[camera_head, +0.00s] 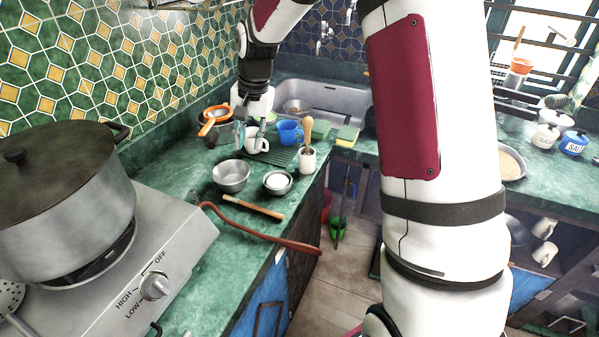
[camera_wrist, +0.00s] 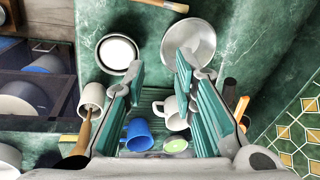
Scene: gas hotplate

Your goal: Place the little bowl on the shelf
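A plain metal bowl (camera_head: 231,175) stands on the green counter; it shows at the top of the wrist view (camera_wrist: 190,38). A smaller dark-rimmed bowl (camera_head: 278,181) with a white inside or content stands to its right; it is at the upper left in the wrist view (camera_wrist: 118,52). I cannot tell which is the little bowl. My gripper (camera_wrist: 160,76) is open and empty, pointing down over the counter behind the bowls, near a white mug (camera_head: 256,140). An under-counter shelf with mugs (camera_head: 545,252) is at the right in the head view.
A blue mug (camera_head: 289,132), a white cup with a wooden utensil (camera_head: 307,160) and a dark ribbed mat (camera_head: 277,156) are near my gripper. A large pot (camera_head: 62,195) stands on the hotplate at left. A wooden-handled tool (camera_head: 252,207) lies in front of the bowls.

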